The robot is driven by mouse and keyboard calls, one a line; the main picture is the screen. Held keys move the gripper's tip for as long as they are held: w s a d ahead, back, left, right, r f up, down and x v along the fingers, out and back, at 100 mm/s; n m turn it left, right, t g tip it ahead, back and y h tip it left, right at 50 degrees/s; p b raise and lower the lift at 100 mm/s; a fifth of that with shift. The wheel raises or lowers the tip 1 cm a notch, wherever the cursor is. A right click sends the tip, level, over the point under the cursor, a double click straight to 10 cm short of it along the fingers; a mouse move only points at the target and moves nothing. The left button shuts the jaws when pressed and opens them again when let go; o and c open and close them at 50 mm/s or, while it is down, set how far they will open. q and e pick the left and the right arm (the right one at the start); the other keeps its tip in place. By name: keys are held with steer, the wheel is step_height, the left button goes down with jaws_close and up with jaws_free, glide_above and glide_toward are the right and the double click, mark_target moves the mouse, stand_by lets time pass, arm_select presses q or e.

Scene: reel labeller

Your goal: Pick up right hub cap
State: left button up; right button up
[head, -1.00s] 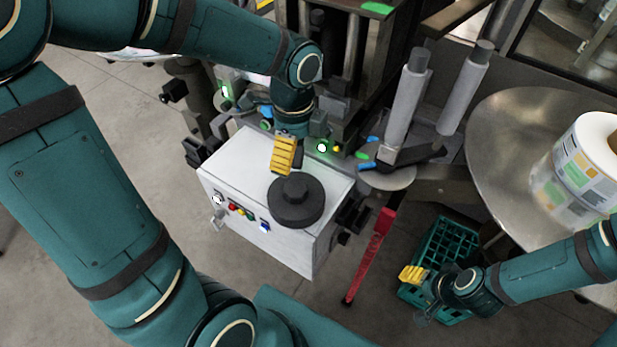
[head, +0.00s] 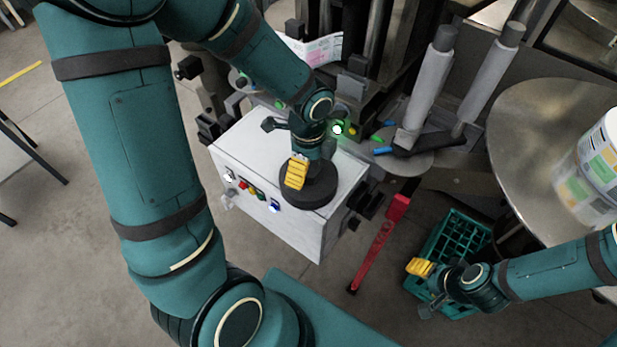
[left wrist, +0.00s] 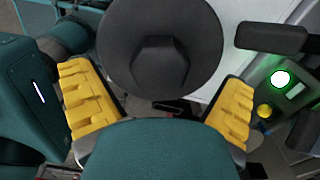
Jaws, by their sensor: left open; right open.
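The hub cap is a dark round disc with a raised knob (head: 318,192), lying on top of a white box (head: 240,150). In the left wrist view the hub cap (left wrist: 205,40) fills the upper middle, its knob facing the camera. My left gripper (head: 297,174) is open, with yellow finger pads, and hangs over the left part of the disc, hiding some of it. In the left wrist view its two pads stand apart, one at each side of the disc's lower part. My right gripper (head: 421,267) is open and empty, over a green crate (head: 465,226) at lower right.
Two grey rollers (head: 428,90) stand behind and right of the box. A round metal table (head: 540,115) with a label roll (head: 590,170) is at right. A red bar (head: 374,252) leans beside the box. Machine parts crowd the back.

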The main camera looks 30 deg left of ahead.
arm_select(q)
steer(key=shift+f, duration=0.8)
steer(key=c, duration=1.4)
steer(key=shift+r, duration=0.15)
